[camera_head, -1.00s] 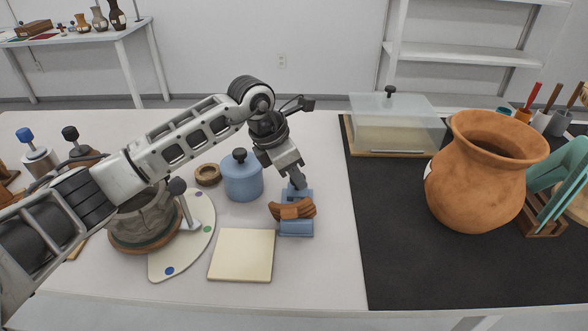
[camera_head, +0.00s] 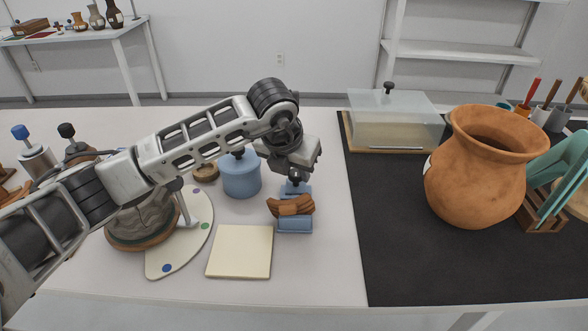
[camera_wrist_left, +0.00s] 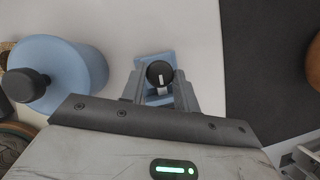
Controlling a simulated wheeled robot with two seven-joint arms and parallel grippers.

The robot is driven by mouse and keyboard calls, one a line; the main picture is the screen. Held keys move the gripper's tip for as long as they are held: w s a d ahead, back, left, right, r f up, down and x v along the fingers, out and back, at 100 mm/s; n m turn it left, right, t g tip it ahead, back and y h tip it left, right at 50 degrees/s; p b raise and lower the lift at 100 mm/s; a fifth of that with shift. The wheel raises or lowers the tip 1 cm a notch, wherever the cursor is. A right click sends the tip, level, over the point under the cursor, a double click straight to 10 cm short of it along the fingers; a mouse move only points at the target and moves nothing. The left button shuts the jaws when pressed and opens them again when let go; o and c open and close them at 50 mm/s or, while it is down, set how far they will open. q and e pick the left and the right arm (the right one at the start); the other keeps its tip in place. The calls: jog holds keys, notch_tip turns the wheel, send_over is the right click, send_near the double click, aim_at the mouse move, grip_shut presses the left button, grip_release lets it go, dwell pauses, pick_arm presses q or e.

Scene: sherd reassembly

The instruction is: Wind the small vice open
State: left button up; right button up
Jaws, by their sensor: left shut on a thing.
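The small blue vice (camera_head: 294,225) stands on the white table, right of centre in the head view. A brown curved piece (camera_head: 280,207) sits across it between its front and back blue parts. My left gripper (camera_head: 295,181) reaches down at the back of the vice. In the left wrist view its two fingers (camera_wrist_left: 160,88) are shut on the vice's round black knob (camera_wrist_left: 160,71), which has a white mark. Blue parts of the vice (camera_wrist_left: 146,66) show around and below the knob. The brown piece is hidden in that view. My right gripper is not in view.
A blue lidded jar (camera_head: 241,177) stands close left of the vice; it also fills the left of the wrist view (camera_wrist_left: 68,72). A cream square tile (camera_head: 240,252) lies in front. A large terracotta pot (camera_head: 475,180) stands on the black mat (camera_head: 400,255) to the right.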

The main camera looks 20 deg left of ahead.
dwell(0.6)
pick_arm(q)
jog(key=o, duration=1)
jog(key=shift+c, duration=0.2)
jog(key=shift+r, duration=0.1)
jog(key=v, duration=1.5)
jog(key=shift+r+p, duration=0.3)
jog(key=shift+r, duration=0.05)
jog(key=shift+s, duration=0.2)
